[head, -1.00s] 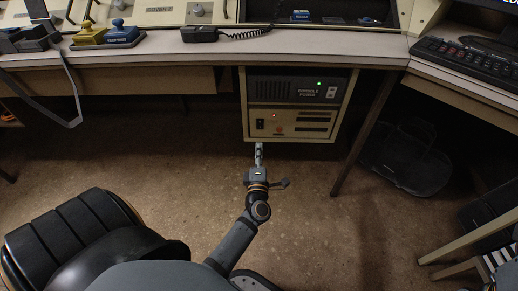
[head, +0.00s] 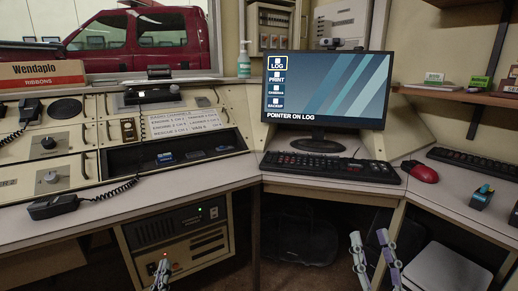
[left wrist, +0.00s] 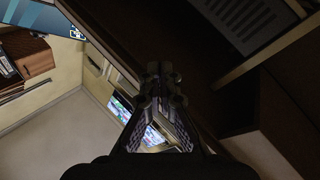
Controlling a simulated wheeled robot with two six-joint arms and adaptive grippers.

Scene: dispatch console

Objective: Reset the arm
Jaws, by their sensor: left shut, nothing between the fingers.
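My left gripper (head: 160,274) shows at the bottom edge of the head view, in front of the lower part of the console power unit (head: 172,228). Its fingers are together and hold nothing. I cannot tell whether it touches the unit. In the left wrist view the same gripper (left wrist: 160,76) points at a dark underside, with its fingertips close together. My right gripper (head: 374,246) is at the bottom right of the head view, below the desk edge. Its two fingers stand apart with nothing between them. Most of both arms is out of view.
The desk (head: 340,183) runs across above both grippers. On it are a monitor (head: 324,90) reading "POINTER ON LOG", a keyboard (head: 330,167), a red mouse (head: 420,171) and a corded handset (head: 54,206). A dark bag (head: 300,235) lies under the desk.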

